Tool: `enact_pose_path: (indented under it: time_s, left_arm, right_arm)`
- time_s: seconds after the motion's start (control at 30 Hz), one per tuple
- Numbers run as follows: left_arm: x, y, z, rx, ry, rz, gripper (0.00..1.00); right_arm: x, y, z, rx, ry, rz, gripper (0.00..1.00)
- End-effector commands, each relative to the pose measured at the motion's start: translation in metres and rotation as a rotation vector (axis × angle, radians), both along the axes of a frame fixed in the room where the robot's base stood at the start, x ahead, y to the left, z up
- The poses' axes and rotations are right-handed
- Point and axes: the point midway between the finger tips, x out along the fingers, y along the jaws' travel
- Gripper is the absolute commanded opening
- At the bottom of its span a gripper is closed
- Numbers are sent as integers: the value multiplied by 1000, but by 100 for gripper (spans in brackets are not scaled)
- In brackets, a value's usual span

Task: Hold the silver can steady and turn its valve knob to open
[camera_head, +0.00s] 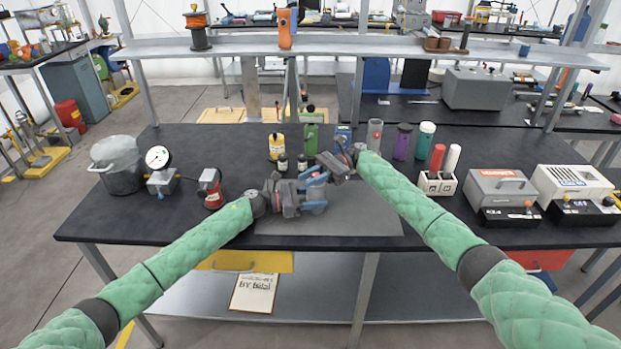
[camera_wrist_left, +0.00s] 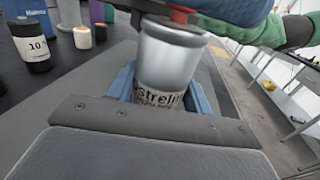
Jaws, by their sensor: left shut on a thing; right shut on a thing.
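The silver can (camera_wrist_left: 172,55), with a dark-lettered label near its base, is upright between the blue fingers of my left gripper (camera_wrist_left: 162,92). The left gripper also shows in the head view (camera_head: 314,194), shut on the can over the grey mat (camera_head: 350,222). The red valve knob (camera_wrist_left: 181,13) is on top of the can, partly cut off by the picture edge. My right gripper (camera_head: 322,173) reaches in from the right over the can's top and is shut on the knob. The grippers mostly hide the can in the head view; how far the knob is turned cannot be told.
Behind the grippers stand a yellow bottle (camera_head: 277,146), a green container (camera_head: 311,139) and several cylinders. A pot (camera_head: 118,165), a gauge (camera_head: 158,158) and a red device (camera_head: 211,188) are left. A white holder (camera_head: 438,184) and boxed instruments are right. The mat's front is clear.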

Motion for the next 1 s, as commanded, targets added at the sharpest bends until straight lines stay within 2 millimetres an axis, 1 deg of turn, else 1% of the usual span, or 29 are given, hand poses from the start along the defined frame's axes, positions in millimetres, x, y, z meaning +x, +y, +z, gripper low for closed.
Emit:
enact_pose_path:
  time_s: [0.23, 0.27, 0.3, 0.37, 0.63, 0.77, 0.87, 1.0]
  left_arm:
    - [-2, -1, -1, 0, 0, -5, 10]
    - [-2, -1, -1, 0, 0, -5, 10]
    - [-2, -1, -1, 0, 0, -5, 10]
    - [-2, -1, -1, 0, 0, -4, 10]
    - [-1, 0, -1, 0, 0, -2, 10]
    - [-1, 0, -1, 0, 0, -1, 10]
    - [0, 0, 0, 0, 0, -1, 10]
    - [0, 0, 0, 0, 0, 0, 10]
  right_arm:
    - [2, -2, 0, -1, 0, -6, 0]
    - [2, -2, -1, -1, 0, -6, 24]
    - [2, -2, 0, -1, 0, -6, 32]
    - [1, -2, 0, -1, 0, -5, 44]
    - [1, -1, 0, -1, 0, -3, 44]
    - [4, -5, 0, -1, -1, -3, 44]
    - [12, -14, 0, -1, 0, -5, 44]
    - [27, -34, 0, -2, 1, -5, 44]
